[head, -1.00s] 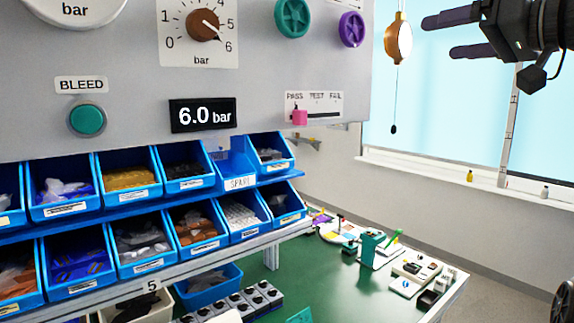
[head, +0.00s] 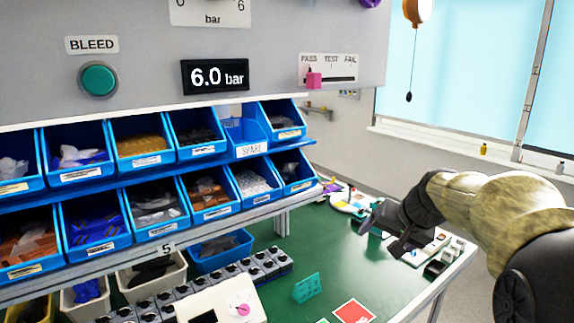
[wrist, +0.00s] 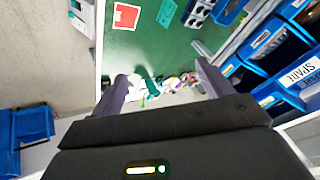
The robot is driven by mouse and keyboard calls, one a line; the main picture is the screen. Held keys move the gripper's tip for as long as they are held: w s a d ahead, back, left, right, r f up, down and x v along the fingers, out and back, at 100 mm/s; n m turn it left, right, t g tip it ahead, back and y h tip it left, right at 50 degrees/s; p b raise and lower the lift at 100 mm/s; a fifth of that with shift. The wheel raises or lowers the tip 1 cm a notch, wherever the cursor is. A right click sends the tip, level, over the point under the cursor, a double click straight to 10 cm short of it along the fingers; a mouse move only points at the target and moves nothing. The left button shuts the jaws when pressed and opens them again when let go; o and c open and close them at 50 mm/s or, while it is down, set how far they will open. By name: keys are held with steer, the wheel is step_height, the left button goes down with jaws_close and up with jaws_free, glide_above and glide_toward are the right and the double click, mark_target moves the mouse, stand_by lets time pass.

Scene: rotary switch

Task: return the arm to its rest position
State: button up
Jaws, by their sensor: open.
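My gripper (head: 382,238) hangs over the right part of the green bench in the head view, with my arm coming in from the right. In the wrist view its two fingers (wrist: 164,82) stand wide apart with nothing held between them. The dial plate (head: 210,12) of the rotary switch is cut off by the top edge of the head view, so its knob is out of sight. The display (head: 215,76) below it reads 6.0 bar.
Blue bins (head: 140,150) fill two shelves at the left. The green bench top (head: 330,262) carries a green block (head: 307,288), a red card (head: 354,312) and small items under my gripper. A lamp-like hanging piece (head: 418,12) with a cord is at the upper right.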

steer(key=s+a+f+n+g+h, duration=0.1)
steer(key=s+a+f+n+g, duration=0.1)
steer(key=s+f, duration=0.7)
steer(key=s+a+f+n+g+h, duration=0.1)
steer(key=s+a+f, duration=0.3)
steer(key=s+f, duration=0.6)
steer(key=shift+s+f+n+g, duration=0.2)
steer(key=shift+f+n+g, duration=0.4)
steer(key=shift+a, duration=0.1)
